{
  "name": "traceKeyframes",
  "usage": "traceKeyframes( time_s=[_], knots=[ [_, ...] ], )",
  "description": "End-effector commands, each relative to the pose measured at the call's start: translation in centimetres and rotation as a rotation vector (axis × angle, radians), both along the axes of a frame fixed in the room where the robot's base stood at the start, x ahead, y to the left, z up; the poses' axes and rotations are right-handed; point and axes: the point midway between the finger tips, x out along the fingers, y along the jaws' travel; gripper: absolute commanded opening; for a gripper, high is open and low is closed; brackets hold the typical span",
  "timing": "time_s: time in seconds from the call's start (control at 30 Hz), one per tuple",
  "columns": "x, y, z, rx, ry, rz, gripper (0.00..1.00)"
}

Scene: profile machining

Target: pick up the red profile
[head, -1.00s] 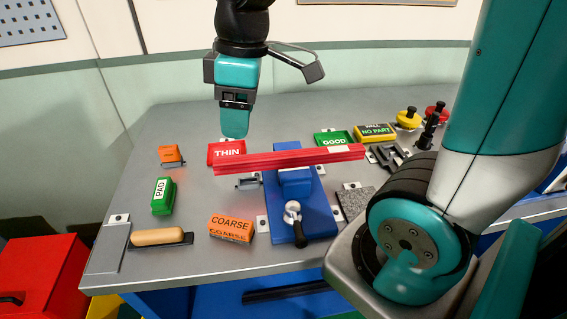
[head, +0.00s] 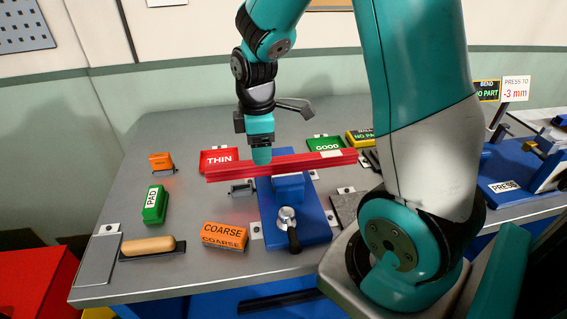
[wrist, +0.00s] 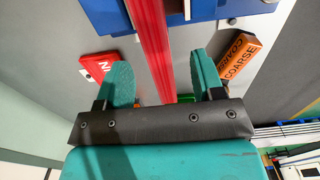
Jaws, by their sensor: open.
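The red profile (head: 305,162) is a long bar lying across the blue vise (head: 290,188), sticking out on both sides. In the wrist view the red profile (wrist: 152,40) runs lengthwise between the fingers. My gripper (head: 261,157) is at the bar's left part, left of the vise, pointing down. Its teal fingertip overlaps the bar's upper edge in the head view. In the wrist view my gripper (wrist: 161,75) is open, one finger on each side of the bar, with gaps visible. How deep the fingers reach around it I cannot tell.
A red THIN tray (head: 218,160) and a green GOOD tray (head: 324,143) lie behind the bar. The vise handle (head: 289,222) stands in front.

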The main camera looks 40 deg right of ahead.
Motion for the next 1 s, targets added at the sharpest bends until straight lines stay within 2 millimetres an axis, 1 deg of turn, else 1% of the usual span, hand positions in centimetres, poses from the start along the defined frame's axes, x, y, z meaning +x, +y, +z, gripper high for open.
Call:
traceKeyframes(
  time_s=[0.17,0.4,0.5,0.7,0.73,0.77,0.8,0.97,1.0],
  knots=[
    [0.2,0.0,-1.4,0.001,0.005,0.0,0.62],
    [0.5,-0.1,-4.8,0.001,0.004,0.0,0.62],
    [0.5,-0.1,-5.3,0.001,0.001,0.0,0.62],
    [0.5,-0.1,-5.4,0.0,0.0,0.0,0.62],
    [0.5,-0.1,-5.4,0.0,0.0,0.0,0.57],
    [0.5,-0.1,-5.4,0.0,0.0,0.0,0.5],
    [0.5,-0.1,-5.4,0.0,0.0,0.0,0.41],
    [0.5,-0.1,-5.4,0.0,0.0,0.0,0.04],
    [0.5,-0.1,-5.3,-0.001,-0.001,0.0,0.0]
  ],
)
